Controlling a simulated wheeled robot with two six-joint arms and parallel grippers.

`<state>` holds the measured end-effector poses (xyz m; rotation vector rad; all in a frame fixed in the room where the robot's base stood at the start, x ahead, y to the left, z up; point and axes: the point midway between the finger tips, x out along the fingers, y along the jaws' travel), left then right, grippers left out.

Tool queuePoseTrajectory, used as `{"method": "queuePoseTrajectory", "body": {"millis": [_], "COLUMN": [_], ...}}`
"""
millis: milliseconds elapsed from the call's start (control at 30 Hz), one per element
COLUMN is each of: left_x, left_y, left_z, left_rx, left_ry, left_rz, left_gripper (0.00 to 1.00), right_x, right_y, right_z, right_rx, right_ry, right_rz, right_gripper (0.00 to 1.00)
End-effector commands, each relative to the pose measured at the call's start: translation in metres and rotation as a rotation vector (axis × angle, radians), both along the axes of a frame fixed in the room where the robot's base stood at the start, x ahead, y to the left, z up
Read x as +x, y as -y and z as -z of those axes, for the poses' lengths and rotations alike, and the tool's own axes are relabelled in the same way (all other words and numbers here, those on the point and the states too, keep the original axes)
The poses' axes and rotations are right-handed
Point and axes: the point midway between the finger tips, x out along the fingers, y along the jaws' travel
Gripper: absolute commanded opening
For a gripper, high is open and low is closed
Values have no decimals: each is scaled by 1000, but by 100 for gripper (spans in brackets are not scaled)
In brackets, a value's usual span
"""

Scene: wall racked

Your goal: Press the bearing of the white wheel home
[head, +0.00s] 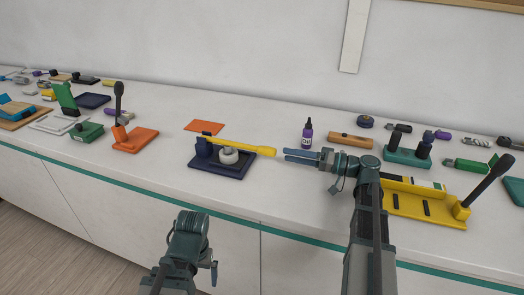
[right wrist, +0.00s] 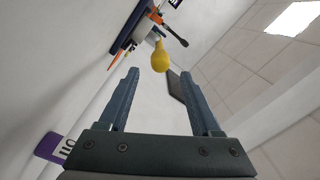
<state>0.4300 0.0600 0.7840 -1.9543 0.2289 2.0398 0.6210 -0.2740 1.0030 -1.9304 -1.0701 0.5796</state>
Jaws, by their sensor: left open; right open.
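The white wheel (head: 229,156) sits on the dark blue base of a press (head: 237,171). Its bearing is too small to tell apart. The press has a blue post (head: 204,148) at the left. A yellow lever (head: 240,145) runs from this post over the wheel to a rounded end at the right. My right gripper (head: 286,156) is open and empty, its fingers pointing at the lever's end. In the right wrist view the yellow lever end (right wrist: 160,56) shows between and beyond the fingertips. My left gripper (head: 190,225) is low in front of the counter, its fingers not clearly visible.
An orange lever stand (head: 136,141) stands left of the press and an orange mat (head: 205,126) lies behind it. A purple bottle (head: 307,136) stands behind my right gripper. A yellow stand (head: 430,210) with a dark lever is at the right. The counter front of the press is clear.

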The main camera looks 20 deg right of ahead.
Motion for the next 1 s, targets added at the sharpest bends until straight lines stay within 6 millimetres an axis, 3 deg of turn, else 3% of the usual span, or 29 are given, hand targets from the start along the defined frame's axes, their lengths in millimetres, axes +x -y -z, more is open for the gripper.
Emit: {"method": "queuePoseTrajectory", "body": {"millis": [200, 400, 633, 967, 1000], "left_x": [0, 0, 0, 0, 0], "left_y": [0, 0, 0, 0, 0], "left_z": [0, 0, 0, 0, 0], "left_rx": [0, 0, 0, 0, 0], "left_ry": [0, 0, 0, 0, 0], "left_rz": [0, 0, 0, 0, 0], "left_gripper": [100, 100, 100, 100, 100], "right_x": [24, 41, 51, 53, 53], "right_y": [-40, -67, -82, -84, -84], "right_z": [0, 0, 0, 0, 0], "right_rx": [0, 0, 0, 0, 0], "right_ry": [0, 0, 0, 0, 0], "right_rz": [-4, -2, 0, 0, 0], "right_gripper": [65, 65, 65, 65, 62]}}
